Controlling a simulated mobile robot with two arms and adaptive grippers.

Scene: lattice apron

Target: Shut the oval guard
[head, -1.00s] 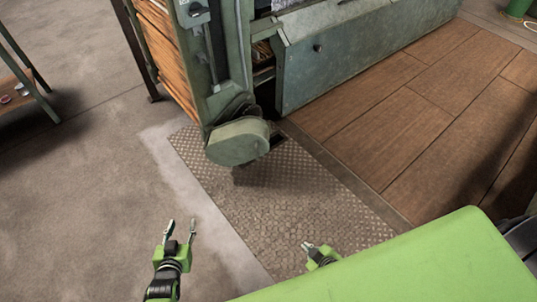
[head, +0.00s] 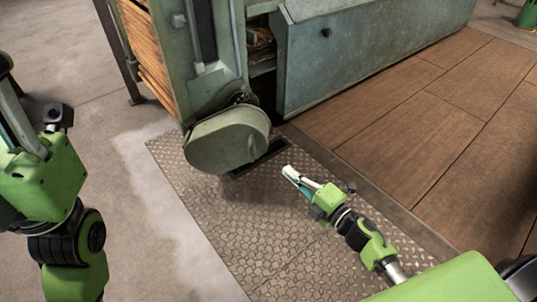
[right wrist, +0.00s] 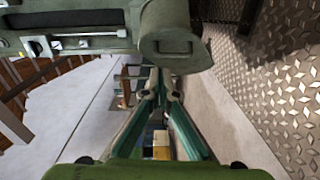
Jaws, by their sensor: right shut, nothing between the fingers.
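The oval guard (head: 225,142) is a dull green rounded cover at the foot of the green machine column. Dark parts show between its top edge and the column, so it stands away from the column there. In the right wrist view the guard (right wrist: 166,42) is at top centre, beyond the fingers. My right gripper (head: 287,171) is shut and empty, to the right of the guard and a little lower in the picture, apart from it. My left arm fills the left edge of the head view; its gripper is partly cut off and its fingers are unclear.
The machine column (head: 190,60) rises above the guard, with a long green cabinet (head: 370,50) to its right. A patterned metal plate (head: 250,225) covers the floor below. A dark slot (head: 262,158) lies beside the guard. Wooden boards (head: 430,135) at right are clear.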

